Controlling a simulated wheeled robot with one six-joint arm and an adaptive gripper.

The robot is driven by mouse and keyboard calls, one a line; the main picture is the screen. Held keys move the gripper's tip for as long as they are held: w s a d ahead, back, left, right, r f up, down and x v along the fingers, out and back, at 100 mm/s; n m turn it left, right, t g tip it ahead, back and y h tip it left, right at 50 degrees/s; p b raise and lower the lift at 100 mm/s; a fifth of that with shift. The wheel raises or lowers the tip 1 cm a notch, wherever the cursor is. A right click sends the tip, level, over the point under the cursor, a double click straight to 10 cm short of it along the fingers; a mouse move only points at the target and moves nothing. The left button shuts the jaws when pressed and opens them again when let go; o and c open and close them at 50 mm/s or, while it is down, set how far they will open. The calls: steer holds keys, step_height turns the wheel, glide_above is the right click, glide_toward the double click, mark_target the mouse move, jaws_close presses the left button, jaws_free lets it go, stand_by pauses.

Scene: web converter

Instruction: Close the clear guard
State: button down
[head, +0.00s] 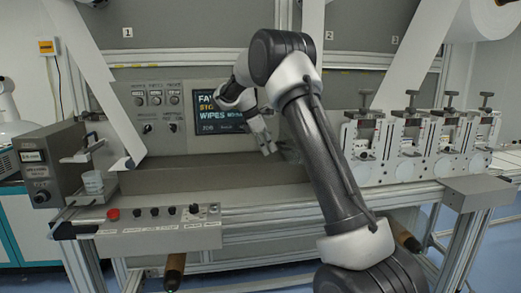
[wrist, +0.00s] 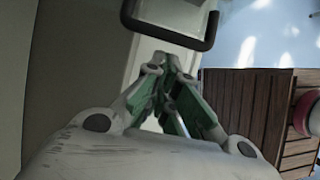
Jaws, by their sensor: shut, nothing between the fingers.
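My gripper (head: 266,150) is in front of the machine's grey back panel, below and right of the lit screen. In the wrist view its green-padded fingers (wrist: 160,70) are closed together with nothing between them. A dark U-shaped handle (wrist: 167,42) lies just beyond the fingertips there; I cannot tell whether they touch it. It crosses a pale strip (wrist: 160,52). I cannot clearly make out the clear guard or its angle in the head view; my arm covers part of the area right of the gripper.
A screen (head: 220,113) and a panel of knobs (head: 155,108) are on the back panel. A button console (head: 160,228) runs along the front left. Several clamp units (head: 410,148) stand at right. A slatted brown surface (wrist: 245,105) is right of the fingers.

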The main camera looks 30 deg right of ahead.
steer(key=shift+s+d+r, duration=0.1)
steer(key=shift+d+r, duration=0.25)
